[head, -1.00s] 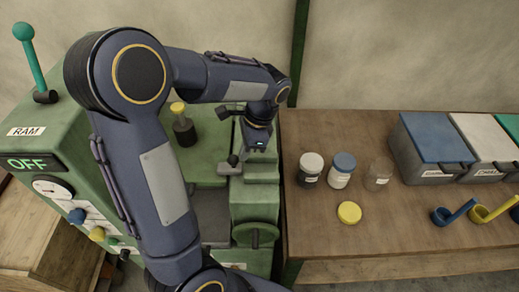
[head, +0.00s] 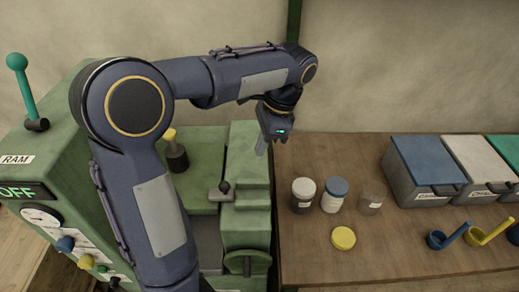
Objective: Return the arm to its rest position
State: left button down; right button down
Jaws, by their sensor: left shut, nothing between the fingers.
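My left arm comes in from the lower left and bends across the green machine. My left gripper (head: 262,146) points down above the machine's right edge, near the left end of the wooden bench. It is shut with nothing in it and touches none of the jars. My right gripper is not in view.
The green machine (head: 245,195) has an OFF display and a teal lever (head: 24,85).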

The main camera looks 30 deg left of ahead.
pick_arm(q)
jog(key=shift+w, duration=0.1)
dwell(0.3)
jog(key=s+d+f+n+t+h, duration=0.2)
jog(key=s+n+t+h, duration=0.1)
jog(key=s, duration=0.6)
jog(key=s+d+f+n+t+h, duration=0.2)
jog(key=s+n+t, duration=0.3)
jog(key=s+n, duration=0.3)
jog(key=shift+s+d+h, duration=0.4)
jog(key=shift+d+h, duration=0.2)
jog(key=shift+d, duration=0.1)
